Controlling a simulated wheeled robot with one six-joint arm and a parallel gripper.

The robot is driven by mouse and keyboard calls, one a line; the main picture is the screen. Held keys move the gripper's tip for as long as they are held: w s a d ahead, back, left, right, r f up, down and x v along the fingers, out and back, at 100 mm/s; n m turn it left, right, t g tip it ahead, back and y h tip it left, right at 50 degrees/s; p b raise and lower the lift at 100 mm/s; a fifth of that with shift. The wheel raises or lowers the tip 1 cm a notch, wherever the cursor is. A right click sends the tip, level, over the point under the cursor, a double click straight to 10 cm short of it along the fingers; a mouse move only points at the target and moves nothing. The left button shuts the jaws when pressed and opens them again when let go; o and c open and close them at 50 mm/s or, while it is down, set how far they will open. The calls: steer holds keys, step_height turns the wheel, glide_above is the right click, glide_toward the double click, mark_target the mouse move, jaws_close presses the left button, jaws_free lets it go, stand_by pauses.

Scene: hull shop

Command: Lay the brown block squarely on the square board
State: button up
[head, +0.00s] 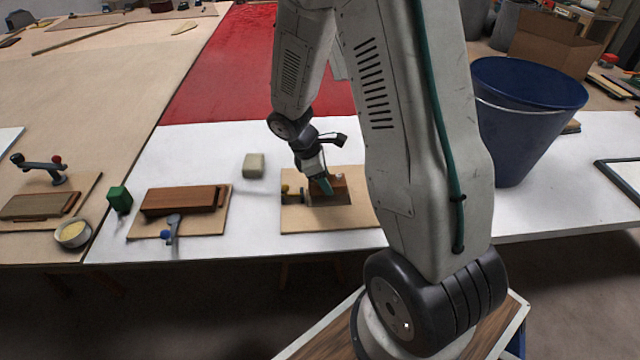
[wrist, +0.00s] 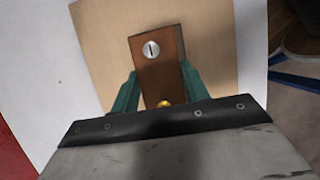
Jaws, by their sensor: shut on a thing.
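The brown block (head: 341,184) is between the green fingers of my gripper (head: 322,184) in the head view, partly hidden by them. In the wrist view the brown block (wrist: 155,70) shows a silver slotted screw head and a brass knob, with my gripper's fingers (wrist: 159,72) closed on its two sides. The square board (head: 300,222) is tan and lies below the block; it fills the middle of the wrist view (wrist: 105,40). The block looks slightly turned against the board's edges. A dark patch lies under it; I cannot tell whether it touches the board.
A beige block (head: 254,166) lies left of the board. A blue bucket (head: 525,115) stands right. White table (head: 255,215) is clear between.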

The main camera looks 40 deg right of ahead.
steer(key=shift+x, duration=1.1)
steer(key=shift+s+a+f, duration=0.1)
steer(key=shift+f, duration=0.15)
steer(key=shift+a+f, duration=0.1)
steer(key=shift+a, duration=0.2)
steer(key=o, duration=1.1)
steer(key=shift+f, duration=0.1)
